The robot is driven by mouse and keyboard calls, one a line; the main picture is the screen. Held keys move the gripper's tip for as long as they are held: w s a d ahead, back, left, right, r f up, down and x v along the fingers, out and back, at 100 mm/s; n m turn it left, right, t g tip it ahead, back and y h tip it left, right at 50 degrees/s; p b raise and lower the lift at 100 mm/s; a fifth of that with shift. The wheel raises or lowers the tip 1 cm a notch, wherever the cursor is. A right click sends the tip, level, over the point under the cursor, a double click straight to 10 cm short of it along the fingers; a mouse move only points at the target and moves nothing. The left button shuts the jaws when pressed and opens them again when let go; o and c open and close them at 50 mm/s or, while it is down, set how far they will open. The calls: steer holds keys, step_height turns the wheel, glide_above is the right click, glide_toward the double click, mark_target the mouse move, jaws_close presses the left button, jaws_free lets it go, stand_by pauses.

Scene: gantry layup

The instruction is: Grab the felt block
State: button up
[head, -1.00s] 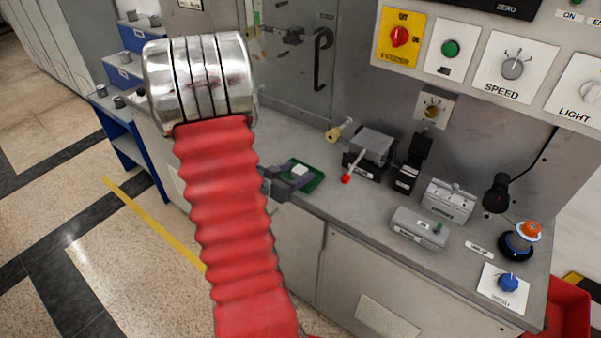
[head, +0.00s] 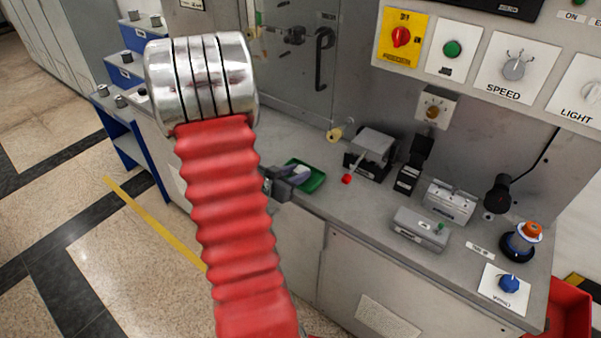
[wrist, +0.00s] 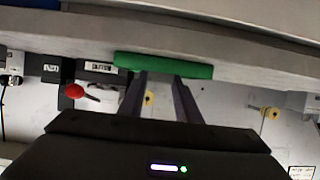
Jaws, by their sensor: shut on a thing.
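Right of the tray stand a metal fixture with a red-knobbed lever (head: 346,179), a grey box (head: 420,228) and a blue knob (head: 509,283). A cream knob (head: 335,134) is behind the tray. The bench front left of the grey box is clear.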

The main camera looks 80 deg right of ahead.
steer(key=shift+r, duration=0.1)
step_height(320, 180, up, 10)
stand_by(0.7)
